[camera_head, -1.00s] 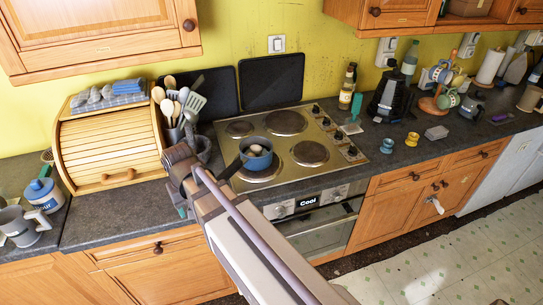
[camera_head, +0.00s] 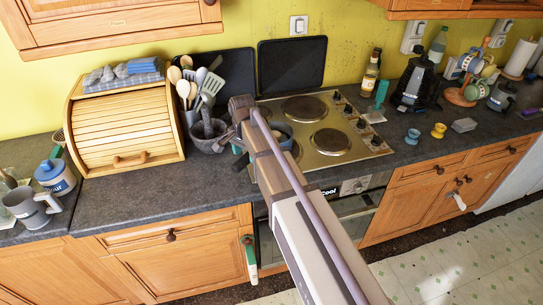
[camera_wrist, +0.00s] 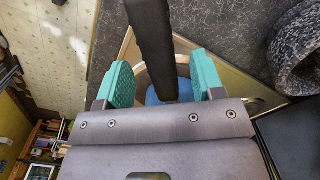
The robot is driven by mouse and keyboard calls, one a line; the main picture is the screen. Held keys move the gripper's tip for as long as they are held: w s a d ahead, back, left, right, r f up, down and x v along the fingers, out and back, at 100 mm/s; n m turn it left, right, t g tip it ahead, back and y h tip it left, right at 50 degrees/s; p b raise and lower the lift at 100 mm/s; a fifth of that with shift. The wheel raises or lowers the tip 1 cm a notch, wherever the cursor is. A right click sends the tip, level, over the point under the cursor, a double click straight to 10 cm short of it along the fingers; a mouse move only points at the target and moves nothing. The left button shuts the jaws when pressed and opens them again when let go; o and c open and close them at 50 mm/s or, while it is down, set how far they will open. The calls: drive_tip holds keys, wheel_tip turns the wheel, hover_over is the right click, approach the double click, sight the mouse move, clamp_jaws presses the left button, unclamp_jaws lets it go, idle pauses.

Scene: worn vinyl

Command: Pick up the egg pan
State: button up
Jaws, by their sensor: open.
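The egg pan is a small blue pan (camera_head: 285,130) on the left side of the hob, mostly hidden behind my arm in the head view. In the wrist view its black handle (camera_wrist: 152,45) runs down between the two teal fingers, and part of its blue body (camera_wrist: 160,95) shows below. My gripper (camera_wrist: 163,78) is open, with a finger on each side of the handle and visible gaps between. In the head view my gripper (camera_head: 240,140) is beside the pan's left side, its fingers mostly hidden.
A grey mortar (camera_head: 208,136) stands close to the left of my gripper, with a utensil pot (camera_head: 190,115) behind it. A wooden bread bin (camera_head: 125,125) is further left. Black boards (camera_head: 291,65) lean on the wall behind the hob (camera_head: 345,153). The counter in front of the bread bin is clear.

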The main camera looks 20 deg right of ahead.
sight(248, 163)
drive_tip(key=shift+f, duration=0.2)
wheel_tip(248, 163, down, 5)
drive_tip(key=b, duration=0.5)
drive_tip(key=shift+w+d+f, duration=0.15)
drive_tip(key=shift+f, duration=0.05)
drive_tip(key=shift+r, duration=0.25)
clamp_jaws()
